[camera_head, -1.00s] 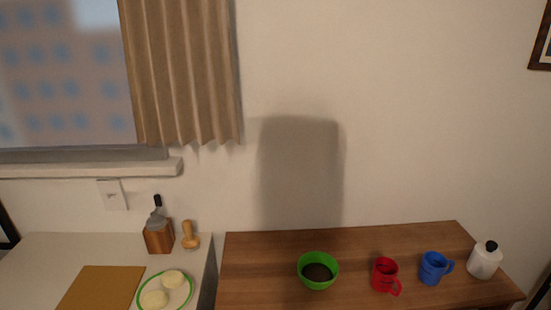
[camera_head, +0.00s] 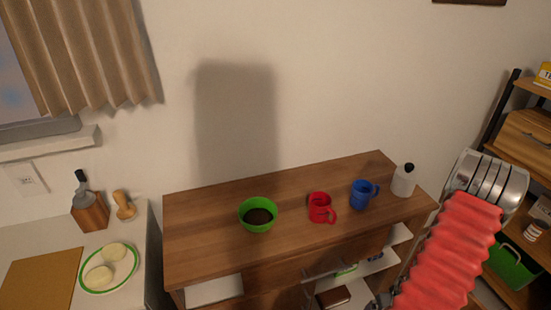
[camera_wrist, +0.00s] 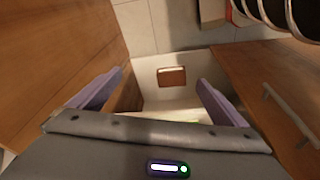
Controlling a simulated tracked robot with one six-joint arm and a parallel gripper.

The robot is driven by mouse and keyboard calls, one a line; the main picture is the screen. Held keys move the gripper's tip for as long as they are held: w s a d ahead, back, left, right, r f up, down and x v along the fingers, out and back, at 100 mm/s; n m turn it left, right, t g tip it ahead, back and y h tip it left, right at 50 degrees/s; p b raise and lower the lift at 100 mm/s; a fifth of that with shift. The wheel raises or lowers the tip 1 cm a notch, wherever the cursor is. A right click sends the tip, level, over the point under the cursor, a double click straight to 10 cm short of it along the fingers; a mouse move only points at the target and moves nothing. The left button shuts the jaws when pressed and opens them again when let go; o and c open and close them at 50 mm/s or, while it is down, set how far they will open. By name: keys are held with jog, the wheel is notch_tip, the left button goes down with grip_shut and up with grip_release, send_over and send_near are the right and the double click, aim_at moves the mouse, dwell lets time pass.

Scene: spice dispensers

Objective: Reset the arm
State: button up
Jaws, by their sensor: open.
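My gripper (camera_wrist: 150,95) shows in the wrist view with its two purple fingers spread wide apart and nothing between them. Beyond the fingers is the open inside of a cabinet or drawer with a brown box (camera_wrist: 171,77) in it. In the head view my red ribbed arm, with a metal end part, rises at the lower right beside the wooden cabinet. The fingers cannot be made out in the head view.
The wooden cabinet (camera_head: 290,185) bears a green bowl (camera_head: 257,226) with dark contents, a red mug (camera_head: 320,208), a blue mug (camera_head: 362,194) and a white bottle (camera_head: 403,181). A counter with a plate (camera_head: 88,279) is at left. Shelves with a green basket (camera_head: 512,268) stand at right.

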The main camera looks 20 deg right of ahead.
jog(key=w+a+r+g, duration=0.15)
jog(key=a+r, duration=0.25)
jog(key=r, duration=0.4)
jog(key=w+a+r, duration=0.2)
jog(key=a+r, duration=0.1)
jog(key=r, duration=0.5)
jog(key=w+a+r+g, duration=0.15)
jog(key=a+r, duration=0.25)
jog(key=r, duration=0.4)
jog(key=w+a+r+n+t, duration=0.1)
jog(key=a+r+n+t, duration=0.1)
jog(key=a+r, duration=1)
jog(key=w+a+r+n+t+y, duration=0.1)
jog(key=a+r+t, duration=0.3)
jog(key=a+r, duration=0.8)
jog(key=a+n, duration=0.1)
jog(key=a, duration=0.3)
jog(key=shift+w+r+n, duration=0.3)
jog(key=shift+r+n, duration=0.1)
jog(key=shift+o, duration=0.4)
jog(key=shift+d, duration=0.1)
